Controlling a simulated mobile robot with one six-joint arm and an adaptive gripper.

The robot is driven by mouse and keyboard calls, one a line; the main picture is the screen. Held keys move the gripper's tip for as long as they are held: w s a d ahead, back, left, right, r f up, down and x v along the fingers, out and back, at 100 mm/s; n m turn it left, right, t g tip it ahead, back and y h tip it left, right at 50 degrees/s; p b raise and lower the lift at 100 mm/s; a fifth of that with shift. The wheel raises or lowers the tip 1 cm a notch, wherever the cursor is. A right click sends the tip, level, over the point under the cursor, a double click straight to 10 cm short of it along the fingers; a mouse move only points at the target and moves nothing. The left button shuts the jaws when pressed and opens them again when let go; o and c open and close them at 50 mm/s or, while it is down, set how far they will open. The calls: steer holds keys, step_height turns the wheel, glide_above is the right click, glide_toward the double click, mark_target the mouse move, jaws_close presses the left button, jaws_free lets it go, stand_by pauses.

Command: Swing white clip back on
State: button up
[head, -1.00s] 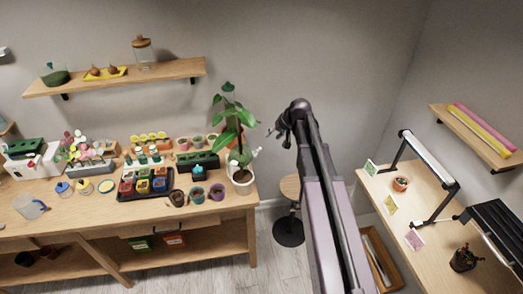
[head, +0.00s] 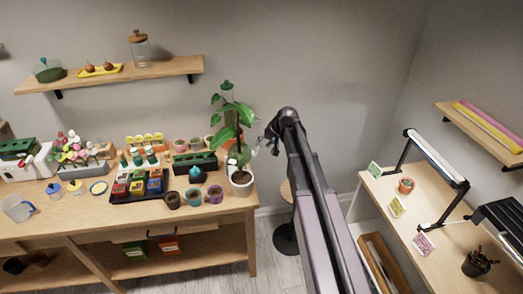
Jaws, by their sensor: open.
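A tall leafy plant (head: 232,130) stands in a white pot (head: 241,184) at the right end of the wooden bench. A small pale shape (head: 256,147) shows at the plant's right side; it is too small to tell whether it is the white clip. My gripper (head: 269,139) is just right of the plant's leaves in the picture, at the end of my raised arm. It is open, with nothing visible in it. Its fingers are small and dark, and I cannot tell whether they touch the plant.
Seed trays and small pots (head: 215,194) crowd the bench (head: 232,208) left of the plant. A right-hand table (head: 388,222) holds a lamp frame (head: 437,157) and small cards. A wall shelf (head: 110,76) hangs above the bench.

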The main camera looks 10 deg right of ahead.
mark_target(257, 151)
steer(key=shift+b+x, duration=0.7)
steer(key=shift+x, duration=0.4)
steer(key=shift+c, duration=0.2)
jaws_close()
